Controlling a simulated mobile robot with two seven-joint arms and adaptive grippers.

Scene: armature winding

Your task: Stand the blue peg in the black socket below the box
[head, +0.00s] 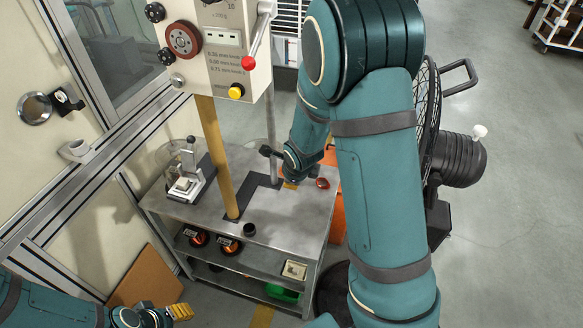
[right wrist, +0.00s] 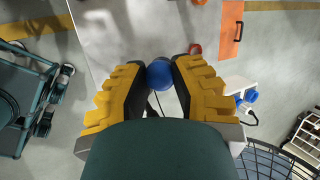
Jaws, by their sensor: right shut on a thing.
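The blue peg (right wrist: 159,73) shows in the right wrist view between the yellow fingertips of my right gripper (right wrist: 160,85), which is shut on it. Only its rounded blue end is visible there. In the head view my right gripper (head: 290,184) is mostly hidden behind my own right arm, above the right part of the metal table, and the peg cannot be seen. A small black round piece, which looks like the socket (head: 249,229), stands at the table's front edge. The box (head: 220,50) hangs above the table. My left gripper (head: 180,312) is low at the left, away from the table.
A tan post (head: 215,155) rises from the table (head: 185,212) to the box, left of my right gripper. A small lever device (head: 187,185) stands at the table's left. A red button (head: 322,184) is at the right. A black fan (head: 428,110) stands beyond my right arm.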

